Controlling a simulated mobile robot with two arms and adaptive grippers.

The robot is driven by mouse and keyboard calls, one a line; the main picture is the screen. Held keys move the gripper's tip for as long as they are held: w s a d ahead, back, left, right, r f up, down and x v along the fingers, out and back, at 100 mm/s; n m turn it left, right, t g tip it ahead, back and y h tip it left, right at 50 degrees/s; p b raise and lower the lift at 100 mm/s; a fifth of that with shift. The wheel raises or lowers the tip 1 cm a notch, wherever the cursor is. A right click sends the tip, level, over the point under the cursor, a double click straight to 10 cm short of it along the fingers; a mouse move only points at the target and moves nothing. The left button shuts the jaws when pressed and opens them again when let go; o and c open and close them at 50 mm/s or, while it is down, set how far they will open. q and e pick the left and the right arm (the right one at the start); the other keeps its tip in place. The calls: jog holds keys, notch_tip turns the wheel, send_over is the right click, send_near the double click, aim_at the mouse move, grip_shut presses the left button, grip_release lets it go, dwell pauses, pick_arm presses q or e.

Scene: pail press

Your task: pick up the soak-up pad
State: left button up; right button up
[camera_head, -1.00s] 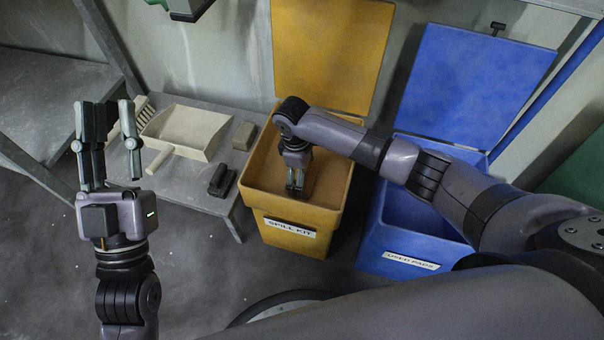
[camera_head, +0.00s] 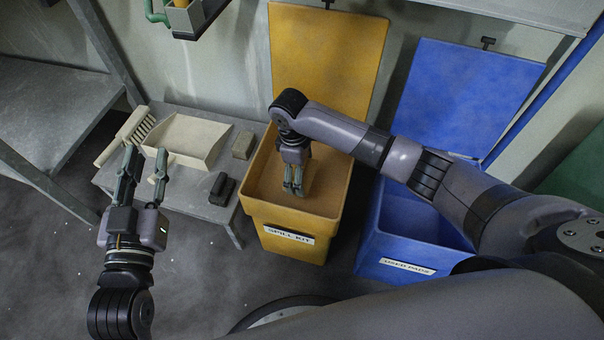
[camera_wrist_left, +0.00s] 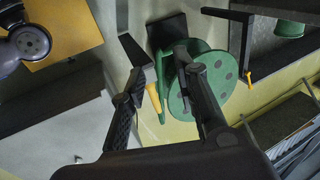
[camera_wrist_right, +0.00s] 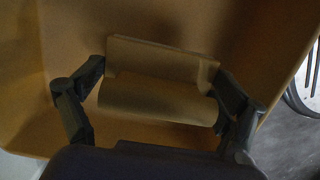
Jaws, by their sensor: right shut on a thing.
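The soak-up pad (camera_wrist_right: 155,100) is a folded tan piece in the right wrist view, lying across between the two fingers of my right gripper (camera_wrist_right: 155,108). My right gripper is shut on it, with a finger at each end of the pad. In the head view, this gripper (camera_head: 293,188) points down inside the yellow spill kit bin (camera_head: 290,222), and the pad is mostly hidden by the gripper. My left gripper (camera_head: 144,178) is open and empty, raised in front of the low bench at the left.
A blue used pads bin (camera_head: 395,245) with its lid up stands right of the yellow bin. A dustpan (camera_head: 190,140), a brush (camera_head: 128,134), a grey-brown block (camera_head: 243,144) and a dark block (camera_head: 222,189) lie on the low bench (camera_head: 205,208). The yellow bin's walls surround my right gripper.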

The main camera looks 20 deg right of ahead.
notch_tip(320, 180, up, 5)
jog(key=shift+f+p, duration=0.15)
jog(key=shift+p, duration=0.6)
notch_tip(320, 180, up, 3)
jog(key=shift+f+p, duration=0.15)
jog(key=shift+p, duration=0.35)
pick_arm(q)
jog(key=s+a+f+g+y+p, duration=0.1)
jog(key=s+a+f+g+y, duration=0.1)
jog(key=s+f+g, duration=0.5)
jog(key=s+a+f+g+y+p, duration=0.1)
jog(key=s+a+f+g+y, duration=0.1)
jog(key=s+a+f+g, duration=0.2)
jog(key=s+f+g, duration=0.2)
jog(key=s+f, duration=0.2)
jog(key=f, duration=0.2)
jog(key=shift+s+a+n+g, duration=0.25)
jog(key=shift+a+n+g, duration=0.05)
jog(key=shift+n+g, duration=0.1)
pick_arm(e)
notch_tip(320, 180, up, 7)
pick_arm(q)
jog(key=shift+f, duration=0.1)
pick_arm(e)
jog(key=shift+f, duration=0.1)
